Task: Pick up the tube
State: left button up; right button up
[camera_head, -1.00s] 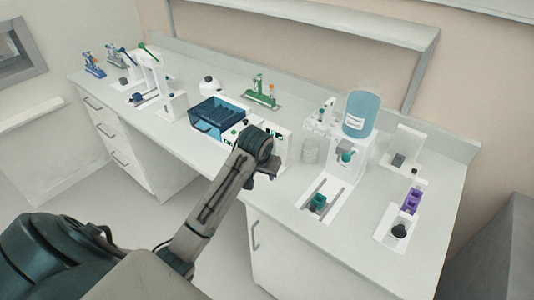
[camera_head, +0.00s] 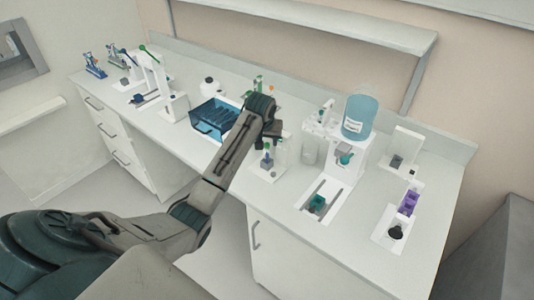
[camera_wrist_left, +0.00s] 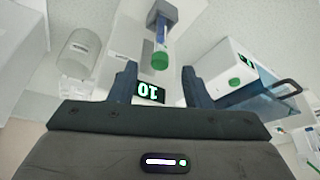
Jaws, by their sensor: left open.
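A tube with a green cap (camera_wrist_left: 160,61) and a blue body stands in a small grey holder (camera_wrist_left: 163,13) in the left wrist view. In the head view the tube (camera_head: 268,148) shows just below my left gripper (camera_head: 268,140). My left gripper (camera_wrist_left: 160,85) is open, and nothing is held between its fingers. In the left wrist view the green cap appears between and just beyond the two fingertips; I cannot tell the exact gap. My right gripper is not in view.
A green digit display (camera_wrist_left: 151,92) is near the fingers. A blue open-topped box (camera_head: 207,117) stands left of the arm. A white jar (camera_head: 310,150) and a device with a large blue bottle (camera_head: 360,113) stand to the right. A green rack is partly hidden behind the arm.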

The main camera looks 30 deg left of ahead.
aim_at(267, 145)
pick_arm(q)
jog(key=p+x, duration=0.2)
jog(key=x, duration=0.1)
jog(key=shift+s+d+f, duration=0.1)
jog(key=shift+s+f, duration=0.05)
jog(key=shift+f, duration=0.65)
jog(key=c, duration=0.9)
jog(key=shift+r, duration=0.2)
jog(key=r+b, duration=0.2)
jog(key=r, duration=0.2)
jog(key=r+b, duration=0.2)
jog(key=r, duration=0.3)
jog(key=shift+w+r, duration=0.1)
jog(key=shift+w, duration=0.15)
jog(key=shift+r, duration=0.3)
jog(key=shift+s, duration=0.1)
